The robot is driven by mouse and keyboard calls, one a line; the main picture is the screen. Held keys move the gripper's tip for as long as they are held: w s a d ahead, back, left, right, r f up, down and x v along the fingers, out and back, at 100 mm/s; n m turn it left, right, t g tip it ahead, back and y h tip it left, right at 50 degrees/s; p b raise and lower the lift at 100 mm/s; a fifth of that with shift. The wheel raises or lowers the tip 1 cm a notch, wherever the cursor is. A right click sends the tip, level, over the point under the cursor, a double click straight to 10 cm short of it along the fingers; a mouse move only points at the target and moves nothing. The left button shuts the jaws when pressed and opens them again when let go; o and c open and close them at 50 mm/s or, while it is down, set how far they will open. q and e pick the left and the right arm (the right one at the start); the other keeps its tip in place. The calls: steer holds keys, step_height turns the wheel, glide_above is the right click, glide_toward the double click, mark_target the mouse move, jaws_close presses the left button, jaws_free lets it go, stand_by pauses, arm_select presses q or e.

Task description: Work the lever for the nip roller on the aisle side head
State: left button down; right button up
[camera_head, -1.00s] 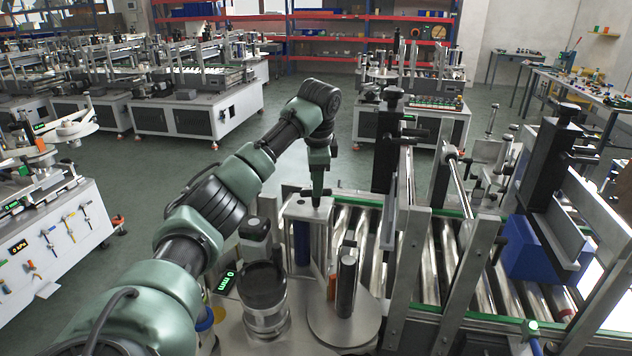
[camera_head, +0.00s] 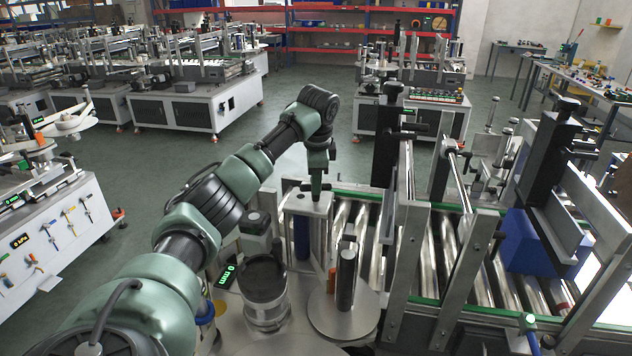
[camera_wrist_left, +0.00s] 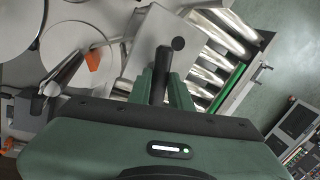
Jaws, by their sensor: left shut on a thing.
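My left gripper (camera_head: 316,193) reaches down from above onto the top of a grey head block (camera_head: 297,203) beside the roller conveyor. In the left wrist view its green fingers (camera_wrist_left: 164,92) are shut on a black lever (camera_wrist_left: 161,72) that lies over the grey block (camera_wrist_left: 155,35). The lever's black bar also shows on both sides of the fingertips in the head view (camera_head: 296,187). A blue roller (camera_head: 302,238) stands under the block, and an orange part (camera_head: 332,281) is near it. My right gripper is not in view.
The conveyor rollers (camera_head: 423,250) run to the right between upright metal plates. A round steel plate (camera_head: 342,318) and a dark-topped cylinder (camera_head: 264,287) stand close in front. A green 0 mm display (camera_head: 227,276) is beside them.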

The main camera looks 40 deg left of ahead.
arm_select(q)
steer(key=shift+a+m, duration=0.1)
steer(key=shift+m, duration=1.1)
steer(key=m+h, duration=0.1)
steer(key=m, duration=0.1)
steer(key=m+t, duration=0.1)
steer(key=m, duration=0.2)
steer(key=shift+a+h, duration=0.1)
steer(key=shift+h, duration=0.3)
steer(key=m+h, duration=0.1)
steer(key=m, duration=0.2)
steer(key=shift+a+m, duration=0.1)
steer(key=shift+m, duration=0.3)
steer(key=shift+a+m+h, duration=0.1)
steer(key=shift+m+h, duration=0.3)
steer(key=shift+m, duration=1.6)
steer(key=c, duration=1.3)
jaws_free()
